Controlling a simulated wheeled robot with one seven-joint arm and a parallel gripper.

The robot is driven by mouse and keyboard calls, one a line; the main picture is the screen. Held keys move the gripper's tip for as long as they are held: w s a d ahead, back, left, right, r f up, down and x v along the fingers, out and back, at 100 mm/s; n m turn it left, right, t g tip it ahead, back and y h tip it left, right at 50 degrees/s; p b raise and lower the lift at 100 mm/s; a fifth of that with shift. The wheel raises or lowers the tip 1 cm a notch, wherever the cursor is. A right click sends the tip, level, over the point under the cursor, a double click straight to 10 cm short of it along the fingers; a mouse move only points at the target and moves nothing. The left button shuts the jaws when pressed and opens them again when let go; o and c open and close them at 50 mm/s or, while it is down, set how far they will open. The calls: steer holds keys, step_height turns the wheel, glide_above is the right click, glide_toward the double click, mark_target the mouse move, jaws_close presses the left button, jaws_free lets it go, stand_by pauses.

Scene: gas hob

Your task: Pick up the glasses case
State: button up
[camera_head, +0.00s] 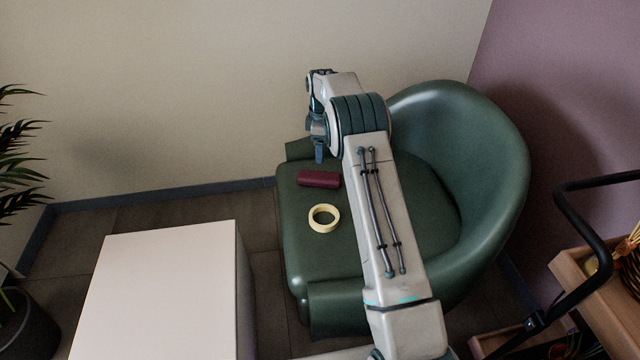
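The glasses case (319,179) is a small dark red box with rounded ends. It lies on the seat of the green armchair (300,255), near the seat's left edge. My gripper (319,155) points down just above and behind the case and looks apart from it. Only one finger shows clearly, so its opening cannot be made out. My arm crosses the chair and hides part of the seat to the right of the case.
A pale yellow ring, like a tape roll (323,218), lies on the seat just in front of the case. The chair's curved back (470,140) rises on the right. A white block table (165,290) stands at front left. A wooden cart (590,290) stands at right.

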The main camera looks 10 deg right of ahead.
steer(key=b, duration=0.2)
glide_above(323, 175)
steer(key=f, duration=0.7)
steer(key=shift+a+f, duration=0.25)
steer(key=shift+f, duration=0.1)
steer(key=f, duration=0.1)
steer(key=f+b, duration=0.1)
steer(key=f, duration=0.1)
steer(key=f+b, duration=0.1)
steer(key=f, duration=0.1)
steer(key=shift+d+f, duration=0.15)
steer(key=shift+d, duration=0.1)
steer(key=c, duration=1.1)
